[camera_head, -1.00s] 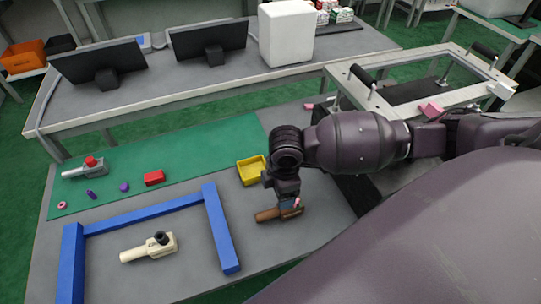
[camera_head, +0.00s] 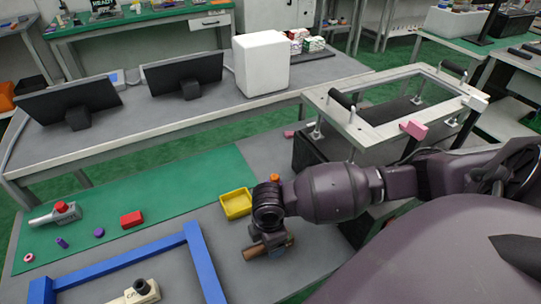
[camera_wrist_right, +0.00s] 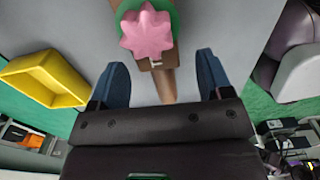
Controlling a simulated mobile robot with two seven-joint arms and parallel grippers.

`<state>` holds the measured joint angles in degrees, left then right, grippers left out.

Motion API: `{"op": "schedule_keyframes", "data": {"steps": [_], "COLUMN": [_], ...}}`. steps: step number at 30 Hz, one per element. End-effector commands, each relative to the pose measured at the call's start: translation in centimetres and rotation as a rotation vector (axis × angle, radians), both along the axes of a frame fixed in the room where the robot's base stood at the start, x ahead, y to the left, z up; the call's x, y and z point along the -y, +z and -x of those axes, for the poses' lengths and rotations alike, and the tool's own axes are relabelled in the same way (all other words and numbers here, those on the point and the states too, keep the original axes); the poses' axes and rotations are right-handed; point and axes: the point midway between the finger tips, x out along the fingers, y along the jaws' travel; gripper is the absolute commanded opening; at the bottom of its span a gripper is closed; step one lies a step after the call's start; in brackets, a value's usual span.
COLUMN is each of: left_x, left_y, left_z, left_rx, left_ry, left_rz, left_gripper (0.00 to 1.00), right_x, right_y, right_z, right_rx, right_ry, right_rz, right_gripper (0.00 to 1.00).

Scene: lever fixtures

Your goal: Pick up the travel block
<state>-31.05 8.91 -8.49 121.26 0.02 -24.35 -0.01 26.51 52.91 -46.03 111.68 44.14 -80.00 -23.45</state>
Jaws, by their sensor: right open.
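No object is marked as the travel block, so I cannot tell which one it is. My right gripper (camera_head: 268,243) points down over a brown lever fixture (camera_head: 252,253) on the grey table. In the right wrist view, the open fingers (camera_wrist_right: 162,82) stand on either side of the fixture's brown handle (camera_wrist_right: 165,88), with gaps showing. The fixture's pink star knob (camera_wrist_right: 147,34), on a green disc, is just beyond the fingertips. A red block (camera_head: 132,219) lies on the green mat. My left gripper is not in view.
A yellow tray (camera_head: 236,204) stands close left of my right gripper. A blue frame (camera_head: 130,265) and a cream fixture with a black knob (camera_head: 136,293) lie front left. A grey fixture with a red knob (camera_head: 57,214) is far left. A metal frame (camera_head: 390,130) stands behind my arm.

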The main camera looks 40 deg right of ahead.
Motion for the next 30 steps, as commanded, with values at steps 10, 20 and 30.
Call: {"op": "schedule_keyframes", "data": {"steps": [10, 20, 30], "left_x": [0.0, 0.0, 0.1], "left_y": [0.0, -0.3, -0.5], "left_z": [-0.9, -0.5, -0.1], "left_rx": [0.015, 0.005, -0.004], "left_ry": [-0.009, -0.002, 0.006], "left_rz": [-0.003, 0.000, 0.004], "left_gripper": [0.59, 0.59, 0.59], "right_x": [0.0, 0.0, 0.0], "right_y": [-2.5, -2.5, -2.4], "right_z": [-0.1, -0.1, -0.1], "right_rx": [0.000, 0.000, 0.001], "right_ry": [0.000, 0.000, 0.000], "right_rz": [0.001, 0.001, 0.001], "right_gripper": [0.72, 0.34, 0.15]}}
